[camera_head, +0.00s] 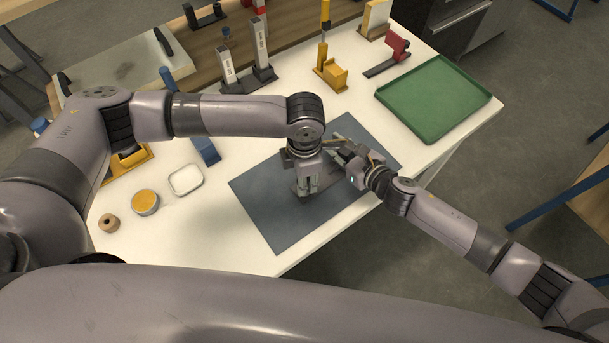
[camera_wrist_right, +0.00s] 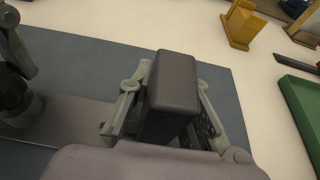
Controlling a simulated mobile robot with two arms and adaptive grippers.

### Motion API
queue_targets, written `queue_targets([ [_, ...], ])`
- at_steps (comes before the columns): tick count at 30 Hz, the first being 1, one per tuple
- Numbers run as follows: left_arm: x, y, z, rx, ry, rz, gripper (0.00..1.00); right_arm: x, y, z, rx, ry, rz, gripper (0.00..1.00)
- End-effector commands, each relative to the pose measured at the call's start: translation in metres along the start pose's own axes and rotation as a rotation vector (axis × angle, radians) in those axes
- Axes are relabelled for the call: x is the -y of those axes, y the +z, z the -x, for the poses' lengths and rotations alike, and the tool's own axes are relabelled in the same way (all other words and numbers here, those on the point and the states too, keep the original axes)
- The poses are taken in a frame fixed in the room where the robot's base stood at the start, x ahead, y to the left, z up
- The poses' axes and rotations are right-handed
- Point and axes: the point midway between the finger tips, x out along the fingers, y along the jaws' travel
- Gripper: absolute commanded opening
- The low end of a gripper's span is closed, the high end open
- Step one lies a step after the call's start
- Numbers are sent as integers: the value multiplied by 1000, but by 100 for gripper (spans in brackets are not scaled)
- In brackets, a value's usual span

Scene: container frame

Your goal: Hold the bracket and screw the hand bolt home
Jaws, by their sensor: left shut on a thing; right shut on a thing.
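The grey bracket lies on the blue-grey mat, and its flat plate (camera_head: 325,174) runs between my two grippers. Its plate also shows in the right wrist view (camera_wrist_right: 75,122), with a dark upright block (camera_wrist_right: 172,95) at one end. My right gripper (camera_head: 346,157) is shut on that block, one finger on each side. My left gripper (camera_head: 308,184) points down over the other end of the bracket and is shut on the hand bolt. A dark round part (camera_wrist_right: 14,93), apparently the bolt's head, shows below its fingers in the right wrist view. The bolt's thread is hidden.
The mat (camera_head: 262,205) has free room around the bracket. A green tray (camera_head: 435,97) is at the right of the white table. Yellow, red and grey fixtures stand along the back. A white dish (camera_head: 186,180), an amber-filled tin (camera_head: 145,202) and a spool (camera_head: 109,223) are at the left.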

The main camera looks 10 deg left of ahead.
Motion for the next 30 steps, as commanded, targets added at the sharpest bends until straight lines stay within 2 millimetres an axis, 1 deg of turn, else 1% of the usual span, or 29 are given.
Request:
queue_targets([
  [2,0,0,0,0,0,1,7,0,0,0,0,0,-1,0],
  [3,0,0,0,0,0,1,30,0,0,0,0,0,-1,0],
  [12,0,0,0,0,0,3,49,0,0,0,0,0,-1,0],
  [20,0,0,0,0,0,3,49,0,0,0,0,0,-2,0],
  [23,0,0,5,1,1,4,49,0,0,0,0,0,-2,0],
  [26,-1,0,15,1,2,4,49,0,0,0,0,0,-2,0],
  [30,-1,1,35,2,2,4,49,0,0,0,0,0,-2,0],
])
